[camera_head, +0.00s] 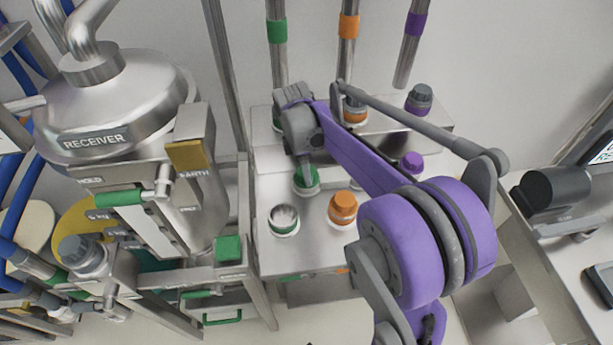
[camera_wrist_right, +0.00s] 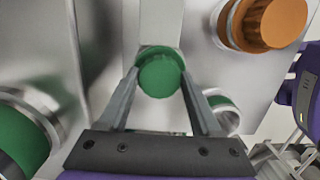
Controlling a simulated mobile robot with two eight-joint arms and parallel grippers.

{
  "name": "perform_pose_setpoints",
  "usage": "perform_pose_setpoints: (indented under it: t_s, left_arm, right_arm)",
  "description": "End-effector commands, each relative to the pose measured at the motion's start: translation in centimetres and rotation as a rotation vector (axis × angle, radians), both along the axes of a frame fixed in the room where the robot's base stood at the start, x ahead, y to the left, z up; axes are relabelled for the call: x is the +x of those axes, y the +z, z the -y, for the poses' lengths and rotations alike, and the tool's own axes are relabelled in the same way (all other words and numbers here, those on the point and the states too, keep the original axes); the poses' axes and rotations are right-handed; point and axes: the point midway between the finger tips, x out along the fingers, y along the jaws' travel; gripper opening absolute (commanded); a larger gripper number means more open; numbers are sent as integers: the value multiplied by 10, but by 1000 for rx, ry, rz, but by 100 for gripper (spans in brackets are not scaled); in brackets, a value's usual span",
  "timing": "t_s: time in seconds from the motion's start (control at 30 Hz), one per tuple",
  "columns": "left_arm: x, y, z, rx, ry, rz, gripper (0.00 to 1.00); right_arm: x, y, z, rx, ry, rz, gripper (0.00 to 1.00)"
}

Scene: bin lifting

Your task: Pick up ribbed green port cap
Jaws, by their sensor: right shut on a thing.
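The ribbed green port cap (camera_head: 307,180) shows in the head view below my right gripper (camera_head: 304,162), near the middle of the steel port block. In the right wrist view the green cap (camera_wrist_right: 159,76) sits between the two fingertips of my right gripper (camera_wrist_right: 159,72), with a finger against each side. The gripper is shut on it. Whether the cap is clear of the surface below is hard to tell. An open port (camera_head: 284,216) with a green ring and pale inside is to its lower left. My left gripper is not in view.
An orange cap (camera_head: 343,206) stands close to the right of the green one, and a purple cap (camera_head: 411,164) is farther right. Banded pipes hang behind the block (camera_head: 330,257). A steel receiver vessel (camera_head: 125,100) stands at left, with a frame and green handles below.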

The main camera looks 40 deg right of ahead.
Motion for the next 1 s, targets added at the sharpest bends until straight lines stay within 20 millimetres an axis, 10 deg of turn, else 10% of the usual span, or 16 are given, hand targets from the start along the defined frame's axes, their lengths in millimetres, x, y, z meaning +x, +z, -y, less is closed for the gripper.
perform_pose_setpoints:
  t_s: [0.47, 1.0]
  left_arm:
    - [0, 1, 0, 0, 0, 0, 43]
    - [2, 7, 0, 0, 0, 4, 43]
  right_arm:
    - [0, 6, 0, 0, 0, 0, 0]
    - [0, 95, 0, 0, -1, 0, 0]
